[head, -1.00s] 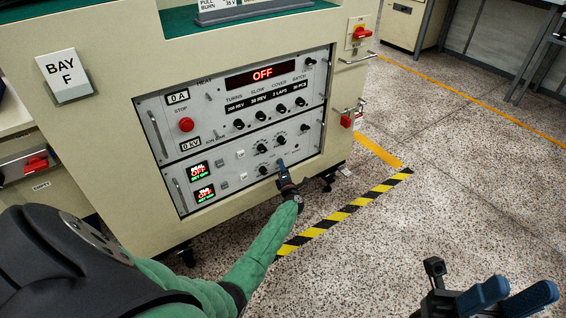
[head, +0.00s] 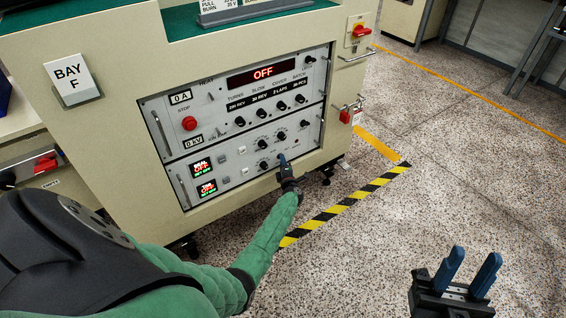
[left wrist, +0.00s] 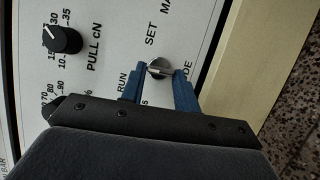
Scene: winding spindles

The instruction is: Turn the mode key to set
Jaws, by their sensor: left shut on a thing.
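The mode key (left wrist: 158,68) is a small silvery key in a round lock on the grey panel. In the left wrist view it sits between the blue fingers of my left gripper (left wrist: 160,82), which is shut on it. The labels RUN and SET are printed around it, with part of MODE showing. I cannot tell which label the key points at. In the head view my left gripper (head: 284,161) reaches the lower right of the control panel (head: 240,178) and hides the key. My right gripper (head: 470,268) is open and empty above the floor at lower right.
The panel's red display (head: 262,74) reads OFF. Several black knobs, a red stop button (head: 189,123) and metal handles surround the key area. A dial (left wrist: 62,40) is left of the key in the wrist view. Speckled floor lies free to the right of the cabinet.

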